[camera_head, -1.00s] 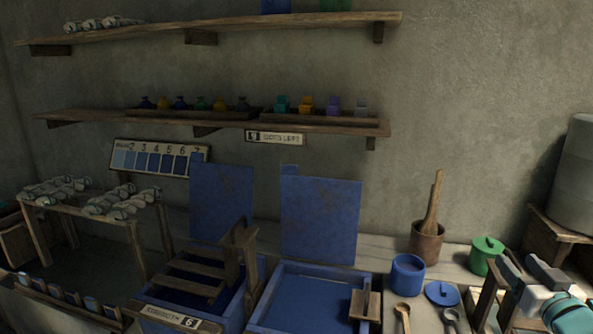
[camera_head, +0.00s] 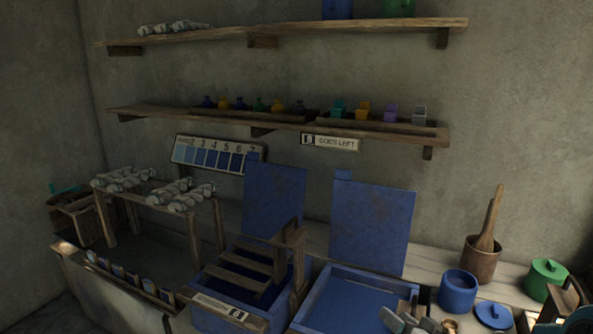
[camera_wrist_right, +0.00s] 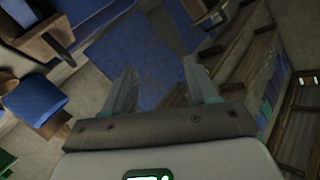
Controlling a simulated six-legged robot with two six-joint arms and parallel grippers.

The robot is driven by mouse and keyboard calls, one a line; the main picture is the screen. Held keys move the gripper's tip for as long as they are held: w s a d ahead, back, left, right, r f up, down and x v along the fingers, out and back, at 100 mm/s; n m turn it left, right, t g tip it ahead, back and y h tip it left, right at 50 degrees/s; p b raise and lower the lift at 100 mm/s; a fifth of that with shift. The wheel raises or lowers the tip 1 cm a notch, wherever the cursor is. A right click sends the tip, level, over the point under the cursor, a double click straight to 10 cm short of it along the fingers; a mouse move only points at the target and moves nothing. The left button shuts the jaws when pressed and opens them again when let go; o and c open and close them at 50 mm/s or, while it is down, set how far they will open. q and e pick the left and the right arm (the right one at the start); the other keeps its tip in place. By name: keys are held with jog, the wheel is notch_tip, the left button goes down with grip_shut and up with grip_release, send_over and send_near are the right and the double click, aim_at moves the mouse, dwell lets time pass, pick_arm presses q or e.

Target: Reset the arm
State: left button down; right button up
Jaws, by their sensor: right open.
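My right gripper (camera_head: 410,323) shows at the bottom edge of the head view, where two pale grey fingertips rise near the front of the right blue vat. In the right wrist view the gripper (camera_wrist_right: 163,84) has its two fingers spread, with nothing between them. My left gripper is not in view. The right blue vat (camera_head: 302,312) has its blue lid (camera_head: 372,228) standing upright behind it. A left blue vat (camera_head: 212,313) with wooden slats stands beside it.
A blue pot (camera_head: 458,290), a green pot (camera_head: 546,279) and a mortar with pestle (camera_head: 481,258) stand on the right of the bench. A rack of pale bundles (camera_head: 160,187) is at left. Two wall shelves hold small bottles and blocks.

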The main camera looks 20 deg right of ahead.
jog(key=s+a+f+n+g+y+p, duration=0.1)
jog(key=a+f+g+y, duration=0.2)
jog(key=a+f, duration=0.7)
jog(key=s+a+f+n+g+y, duration=0.1)
jog(key=a+f+g+y, duration=0.35)
jog(key=a, duration=1.05)
jog(key=s+a+f+n+g+h, duration=0.1)
jog(key=s+a+f+g, duration=0.2)
jog(key=s, duration=0.6)
jog(key=s+a+f+n+g+h, duration=0.1)
jog(key=s+a+f+g, duration=0.3)
jog(key=s+f, duration=0.4)
jog(key=shift+s+f+n+g+h, duration=0.25)
jog(key=shift+s+n+g+h, duration=0.1)
jog(key=shift+s+h, duration=0.15)
jog(key=shift+o, duration=0.3)
jog(key=o, duration=0.5)
